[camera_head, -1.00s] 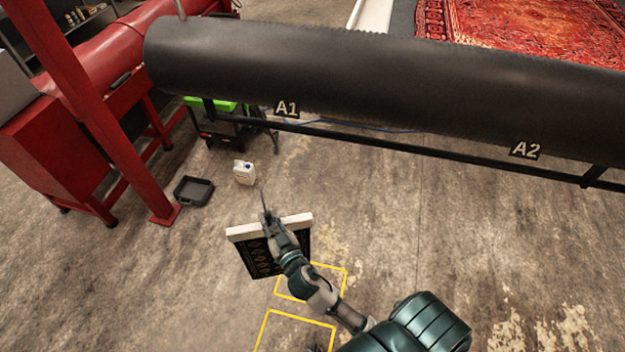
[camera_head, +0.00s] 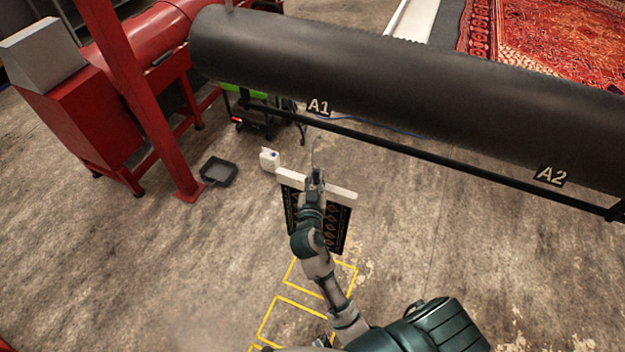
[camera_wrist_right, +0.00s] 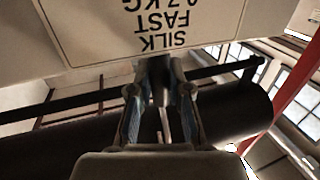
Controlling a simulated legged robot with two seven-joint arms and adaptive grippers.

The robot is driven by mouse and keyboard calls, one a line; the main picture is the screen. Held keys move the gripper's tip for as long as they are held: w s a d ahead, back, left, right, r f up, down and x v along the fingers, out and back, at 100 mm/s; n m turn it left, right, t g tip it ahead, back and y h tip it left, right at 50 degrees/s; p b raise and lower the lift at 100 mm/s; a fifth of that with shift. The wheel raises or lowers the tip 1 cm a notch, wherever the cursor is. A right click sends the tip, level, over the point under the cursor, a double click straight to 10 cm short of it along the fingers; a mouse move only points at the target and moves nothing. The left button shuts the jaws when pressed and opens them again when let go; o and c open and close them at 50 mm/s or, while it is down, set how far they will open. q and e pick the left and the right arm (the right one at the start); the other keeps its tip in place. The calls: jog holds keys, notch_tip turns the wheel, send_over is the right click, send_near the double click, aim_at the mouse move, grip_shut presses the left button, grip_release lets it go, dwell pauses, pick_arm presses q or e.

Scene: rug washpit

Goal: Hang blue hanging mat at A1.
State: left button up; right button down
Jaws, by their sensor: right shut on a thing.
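The hanging mat (camera_head: 335,238) is a dark panel with a tan diamond pattern under a white top bar (camera_head: 343,194); its blue is hard to make out. My right gripper (camera_head: 316,176) is shut on it at the middle of the bar, and my forearm hides part of the panel. A thin hook-like wire (camera_head: 313,152) rises above the gripper. The A1 sign (camera_head: 319,106) is on the dark rail (camera_head: 400,146) beyond the mat. In the right wrist view, a pale surface with an upside-down "SILK FAST" label (camera_wrist_right: 160,28) is above the fingers (camera_wrist_right: 162,108). My left gripper is not seen.
A big black roller (camera_head: 400,84) runs above the rail, with the A2 sign (camera_head: 551,175) at right. A red post (camera_head: 138,110) and red machine stand at left. Yellow outlines (camera_head: 290,305) mark the floor.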

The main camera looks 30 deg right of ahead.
jog(key=w+d, duration=0.7)
jog(key=d, duration=0.1)
jog(key=shift+r+p, duration=0.15)
jog(key=shift+p, duration=0.15)
dwell(1.0)
jog(key=shift+d, duration=0.1)
jog(key=shift+f+b, duration=2)
jog(key=shift+f, duration=0.15)
jog(key=c, duration=1)
grip_release()
